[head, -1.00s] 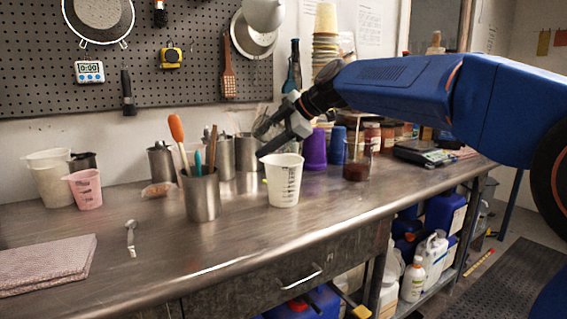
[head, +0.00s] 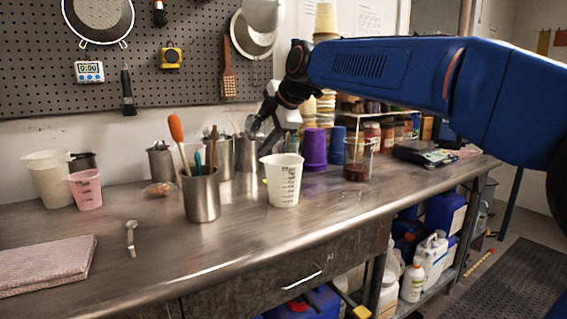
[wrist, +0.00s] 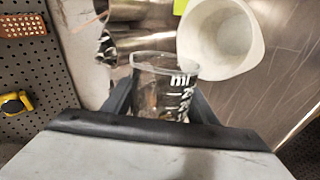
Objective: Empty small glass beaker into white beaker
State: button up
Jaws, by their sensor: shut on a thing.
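The small glass beaker (wrist: 158,92), clear with white "ml" markings, is between the two fingers of my gripper (wrist: 160,103) in the wrist view. My gripper is shut on it; whether it holds any contents cannot be told. The white beaker (head: 284,182) stands upright on the bench in the head view. In the wrist view the white beaker (wrist: 222,38) is just right of the glass rim, its open mouth facing the camera and looking empty. In the head view my gripper (head: 258,132) is above and behind the white beaker, and the glass shows only faintly.
A metal pot of tools (head: 201,197) stands left of the white beaker, metal canisters (head: 220,155) behind. A purple cup (head: 314,150) and a glass beaker of dark red liquid (head: 357,162) are to the right. The front bench (head: 160,240) is mostly clear.

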jog(key=shift+s+a+r+n+t+h, duration=0.15)
jog(key=shift+r+n+t+h, duration=0.25)
jog(key=shift+h, duration=0.4)
jog(key=shift+f+n+t+h, duration=0.4)
jog(key=shift+s+a+f+n+t+h, duration=0.4)
jog(key=shift+s+a+h, duration=0.1)
jog(key=shift+a, duration=0.15)
jog(key=shift+w+r+n+t+h, duration=0.1)
jog(key=shift+r+n+t+h, duration=0.25)
jog(key=shift+t+h, duration=0.15)
jog(key=shift+s+a+r+n+t+h, duration=0.4)
jog(key=shift+n+t+h, duration=0.4)
jog(key=shift+n+t, duration=0.4)
jog(key=shift+s+a+r+n+t+h, duration=0.25)
jog(key=shift+a+r+n+t+h, duration=0.25)
jog(key=shift+n+t+h, duration=0.7)
jog(key=shift+s+a+r+n+t+h, duration=0.4)
jog(key=shift+n+t, duration=0.55)
jog(key=shift+t, duration=0.55)
